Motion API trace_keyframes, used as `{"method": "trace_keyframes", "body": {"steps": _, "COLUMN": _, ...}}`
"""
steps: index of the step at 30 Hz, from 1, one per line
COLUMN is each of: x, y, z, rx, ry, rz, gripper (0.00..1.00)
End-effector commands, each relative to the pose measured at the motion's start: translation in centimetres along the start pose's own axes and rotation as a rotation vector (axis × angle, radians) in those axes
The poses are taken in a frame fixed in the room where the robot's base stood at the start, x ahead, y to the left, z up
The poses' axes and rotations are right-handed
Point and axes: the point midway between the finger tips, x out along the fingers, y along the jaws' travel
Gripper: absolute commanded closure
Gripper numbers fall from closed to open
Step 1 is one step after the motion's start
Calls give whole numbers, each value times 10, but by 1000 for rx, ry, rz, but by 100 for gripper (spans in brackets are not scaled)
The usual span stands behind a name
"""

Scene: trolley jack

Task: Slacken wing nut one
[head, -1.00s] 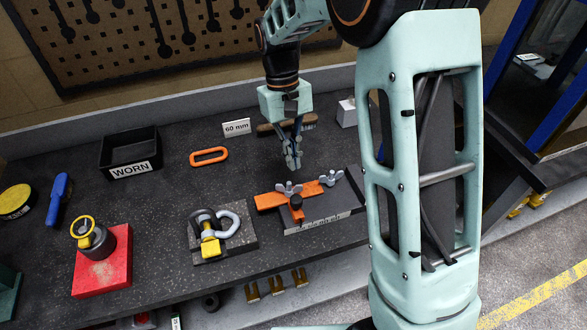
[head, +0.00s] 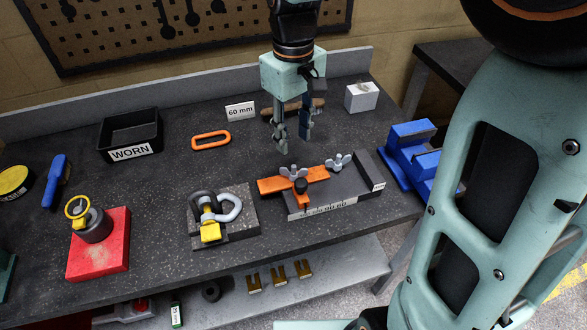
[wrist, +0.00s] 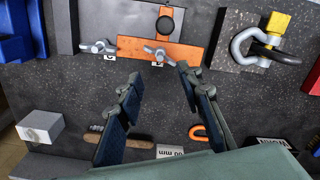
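The left wing nut (head: 293,172) also shows in the wrist view (wrist: 162,54); the other wing nut (head: 338,162) is on the left there (wrist: 100,47). Small white tags lie by both nuts in the wrist view; their numbers are too small to read surely. My gripper (head: 293,142) is open and empty, pointing down above and slightly behind the left wing nut. In the wrist view its fingertips (wrist: 158,80) stand apart, with the left nut ahead between them. Neither finger touches a nut.
A black knob (head: 301,186) stands on the bar near the left nut. A shackle on a plate (head: 240,232) lies to the left, a blue vise (head: 412,155) to the right. Behind are a 60 mm card (head: 240,111), a brush and a white block (head: 361,97).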

Motion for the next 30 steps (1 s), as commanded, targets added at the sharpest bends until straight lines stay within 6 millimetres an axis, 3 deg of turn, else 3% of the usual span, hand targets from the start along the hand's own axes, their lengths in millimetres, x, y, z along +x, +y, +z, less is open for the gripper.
{"method": "trace_keyframes", "body": {"steps": 5, "x": 17, "y": -1, "z": 1, "rx": -8, "ry": 3, "rz": 1, "gripper": 66}}
{"method": "trace_keyframes", "body": {"steps": 18, "x": 94, "y": -1, "z": 1, "rx": -7, "ry": 2, "rz": 0, "gripper": 66}}
{"method": "trace_keyframes", "body": {"steps": 30, "x": 108, "y": -1, "z": 0, "rx": -6, "ry": 5, "rz": 2, "gripper": 66}}
